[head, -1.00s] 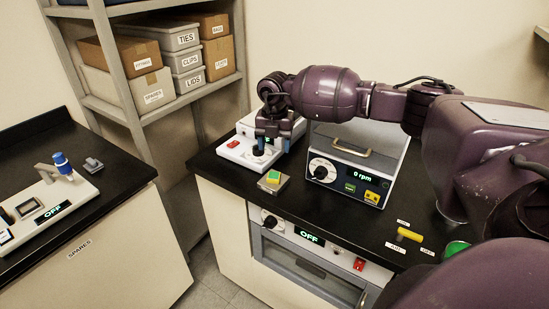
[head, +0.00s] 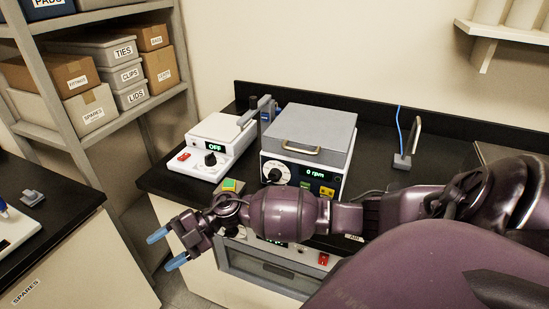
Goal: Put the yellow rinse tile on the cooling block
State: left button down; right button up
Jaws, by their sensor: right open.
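A small flat piece with green and yellow on top (head: 230,185) sits near the bench's front edge, left of the rpm machine. I cannot tell whether it is the yellow rinse tile alone or a tile lying on another piece. My right arm hides its lower part. No thing clearly reads as the cooling block. My right gripper (head: 166,248) is open and empty, its blue fingertips apart, in front of the bench edge, to the left of and nearer than the green and yellow piece. My left gripper is not in view.
A white instrument (head: 215,150) reading OFF stands at the bench's back left. The grey-lidded rpm machine (head: 312,135) stands beside it. A blue cable stand (head: 402,160) is farther right. My right arm covers the bench front. Shelves with boxes (head: 88,105) stand left.

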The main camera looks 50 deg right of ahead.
jog(key=s+d+f+m+t+h, duration=0.4)
jog(key=s+d+f+m+h, duration=0.3)
jog(key=m, duration=0.5)
jog(key=s+d+f+m+t+h, duration=0.4)
jog(key=s+d+f+m+h, duration=0.3)
jog(key=s+m, duration=0.5)
jog(key=shift+s+d+f+m+t+h, duration=0.2)
jog(key=shift+s+f+m+t+h, duration=0.1)
jog(key=shift+f+m+h, duration=0.45)
